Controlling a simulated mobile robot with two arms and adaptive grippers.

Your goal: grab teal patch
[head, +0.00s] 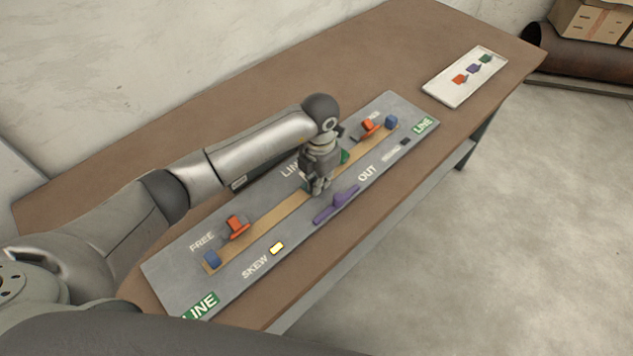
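My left gripper (318,190) points down over the middle of the grey board (180,277), close to the tan strip. The fingers are too small to tell open from shut. My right gripper is not in view.
A white tray (445,92) with red, purple and green pieces lies far right on the brown table (200,120).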

